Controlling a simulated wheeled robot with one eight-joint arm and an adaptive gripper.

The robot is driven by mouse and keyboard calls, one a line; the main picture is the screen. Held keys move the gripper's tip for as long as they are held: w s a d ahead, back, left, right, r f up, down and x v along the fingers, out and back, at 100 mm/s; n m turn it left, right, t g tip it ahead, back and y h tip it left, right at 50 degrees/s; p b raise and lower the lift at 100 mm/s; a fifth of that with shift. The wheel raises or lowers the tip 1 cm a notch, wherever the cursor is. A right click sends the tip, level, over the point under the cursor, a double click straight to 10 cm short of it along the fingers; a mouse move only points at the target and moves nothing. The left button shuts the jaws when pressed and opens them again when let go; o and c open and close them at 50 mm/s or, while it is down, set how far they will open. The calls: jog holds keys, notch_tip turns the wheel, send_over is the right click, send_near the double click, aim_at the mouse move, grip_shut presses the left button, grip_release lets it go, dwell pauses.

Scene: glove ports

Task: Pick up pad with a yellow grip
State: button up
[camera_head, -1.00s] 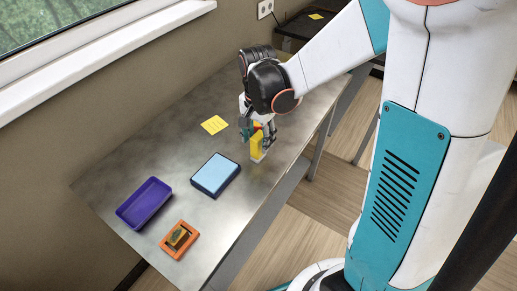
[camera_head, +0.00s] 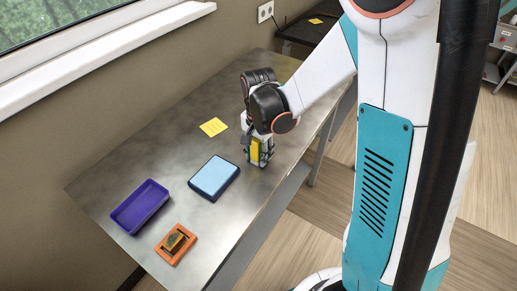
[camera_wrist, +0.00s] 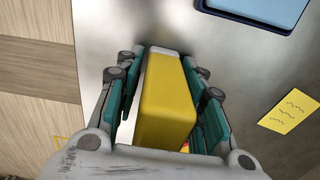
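The pad with a yellow grip (camera_head: 255,149) stands on the metal table near its right edge. It is a tall yellow block with a whitish part at its base. My gripper (camera_head: 259,157) points down over it, with its fingers on both sides of the yellow block. In the wrist view, the yellow grip (camera_wrist: 165,108) lies between the teal-lined fingers of my gripper (camera_wrist: 162,72). A narrow gap shows on the left of the grip; the right finger is very close, and contact there is unclear. The fingers partly hide the base.
A light blue pad in a dark blue case (camera_head: 214,178) lies nearby on the table (camera_head: 160,150). A wall and window sill border the left side.

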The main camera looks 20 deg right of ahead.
jog(key=c, duration=0.5)
